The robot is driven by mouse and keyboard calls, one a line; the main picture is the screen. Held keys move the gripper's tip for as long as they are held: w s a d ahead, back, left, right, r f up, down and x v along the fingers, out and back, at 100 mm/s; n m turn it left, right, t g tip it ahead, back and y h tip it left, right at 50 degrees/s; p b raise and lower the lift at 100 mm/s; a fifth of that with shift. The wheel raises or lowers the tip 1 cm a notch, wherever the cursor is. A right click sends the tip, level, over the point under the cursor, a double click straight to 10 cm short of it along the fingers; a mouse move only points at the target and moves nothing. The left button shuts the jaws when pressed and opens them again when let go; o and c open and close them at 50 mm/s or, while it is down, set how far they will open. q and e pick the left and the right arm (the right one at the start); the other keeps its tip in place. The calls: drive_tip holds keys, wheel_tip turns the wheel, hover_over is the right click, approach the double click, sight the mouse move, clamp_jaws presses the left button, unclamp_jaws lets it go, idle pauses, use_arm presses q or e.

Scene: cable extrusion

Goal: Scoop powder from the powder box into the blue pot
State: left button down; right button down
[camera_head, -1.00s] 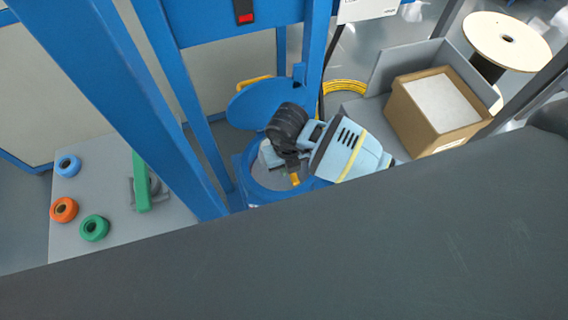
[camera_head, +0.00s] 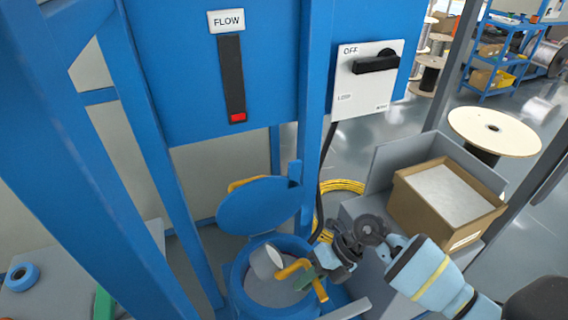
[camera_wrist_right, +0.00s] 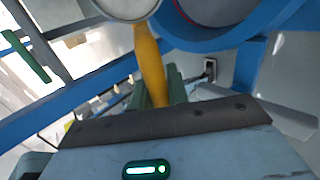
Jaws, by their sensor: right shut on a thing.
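The blue pot (camera_head: 237,291) stands below the blue frame, with its round lid (camera_head: 258,205) swung open behind it. Pale grey shows inside the pot. My right gripper (camera_head: 312,276) is at the pot's right rim, shut on the yellow handle of a scoop. The scoop's pale round bowl (camera_head: 264,263) is over the pot opening and looks tipped on edge; I cannot tell whether it holds powder. In the right wrist view, the yellow handle (camera_wrist_right: 150,65) sits between the green fingers. The powder box (camera_head: 462,229), brown cardboard with a pale top surface, stands to the right. My left gripper is not in view.
The blue frame's uprights (camera_head: 311,130) stand beside and behind the pot. A yellow cable coil (camera_head: 342,187) lies behind it. A wooden spool (camera_head: 495,130) is beyond the box. A blue ring (camera_head: 22,277) lies on the table at far left.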

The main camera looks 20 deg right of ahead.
drive_tip(key=f+y+b, duration=0.1)
drive_tip(key=d+f+y+b, duration=0.1)
drive_tip(key=b, duration=0.1)
drive_tip(key=shift+w, duration=0.25)
drive_tip(key=shift+w+d+r+y+b, duration=0.1)
drive_tip(key=shift+d+y+b, duration=0.05)
drive_tip(key=shift+y+b, duration=0.4)
drive_tip(key=shift+r, duration=0.1)
